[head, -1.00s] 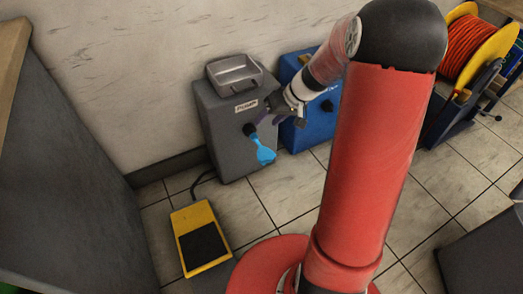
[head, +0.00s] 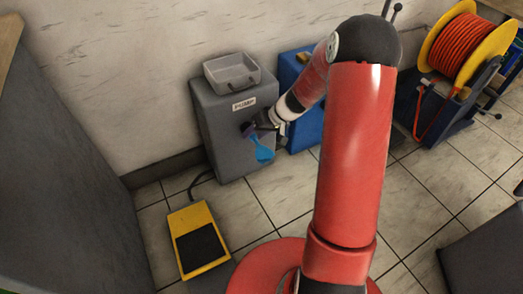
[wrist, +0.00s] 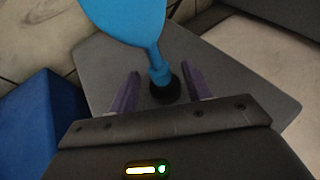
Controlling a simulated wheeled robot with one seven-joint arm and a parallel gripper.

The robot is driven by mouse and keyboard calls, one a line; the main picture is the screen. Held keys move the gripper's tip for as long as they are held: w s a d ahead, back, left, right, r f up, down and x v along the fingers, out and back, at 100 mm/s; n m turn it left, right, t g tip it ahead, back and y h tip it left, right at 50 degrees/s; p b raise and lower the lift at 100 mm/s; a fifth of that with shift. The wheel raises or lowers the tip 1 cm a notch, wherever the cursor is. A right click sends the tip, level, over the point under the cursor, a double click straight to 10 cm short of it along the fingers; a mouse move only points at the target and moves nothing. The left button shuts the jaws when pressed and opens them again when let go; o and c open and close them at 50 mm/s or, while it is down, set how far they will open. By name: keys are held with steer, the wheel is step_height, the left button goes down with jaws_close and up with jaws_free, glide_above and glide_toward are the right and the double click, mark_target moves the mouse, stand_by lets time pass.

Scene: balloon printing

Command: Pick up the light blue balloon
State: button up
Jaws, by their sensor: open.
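The light blue balloon (head: 263,151) hangs limp on the front of the grey pump box (head: 238,160). In the wrist view the balloon (wrist: 132,18) fills the top, and its narrow neck meets a round black nozzle (wrist: 166,92). My gripper (head: 257,130) is at the pump's front, by the balloon's neck. In the wrist view my gripper (wrist: 160,88) is open, its two purple fingers spread on either side of the nozzle and neck end. I see no finger touching the balloon. In the head view my gripper partly hides the neck.
A blue box (head: 304,126) stands close to the right of the pump. A yellow pedal (head: 200,262) lies on the tiled floor in front. An orange hose reel (head: 462,48) stands at the right. A grey tray (head: 232,76) tops the pump.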

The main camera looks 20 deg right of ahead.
jaws_close()
steer(key=shift+r, duration=0.15)
step_height(320, 180, up, 20)
steer(key=p, duration=0.3)
steer(key=shift+p, duration=0.4)
stand_by(0.3)
